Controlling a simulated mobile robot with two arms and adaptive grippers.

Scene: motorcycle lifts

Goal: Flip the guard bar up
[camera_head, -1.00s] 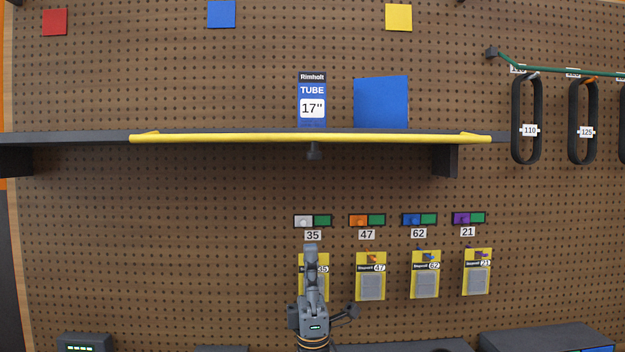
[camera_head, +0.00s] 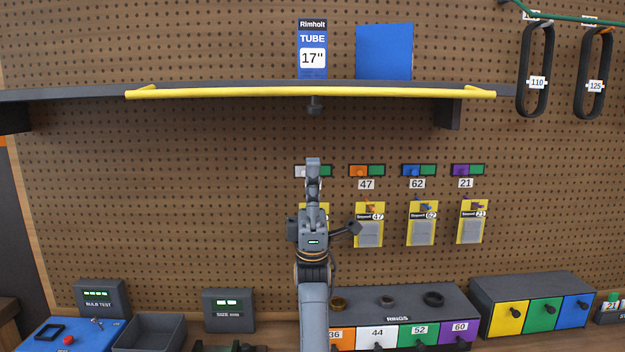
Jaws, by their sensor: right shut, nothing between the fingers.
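The yellow guard bar (camera_head: 310,93) runs along the front edge of the dark shelf (camera_head: 60,95) on the pegboard. Its two ends bend back towards the shelf. My right gripper (camera_head: 313,165) points upward below the middle of the bar, apart from it, with its fingers shut and empty. The gripper hides part of the leftmost switch pair and the leftmost yellow packet. My left gripper is not in view.
A blue tube box (camera_head: 312,50) and a blue panel (camera_head: 384,52) stand on the shelf. Black belts (camera_head: 535,70) hang at the right. Yellow packets (camera_head: 369,224) hang behind the gripper. Below are a rings box (camera_head: 400,318), a coloured drawer unit (camera_head: 540,300) and a grey tray (camera_head: 150,338).

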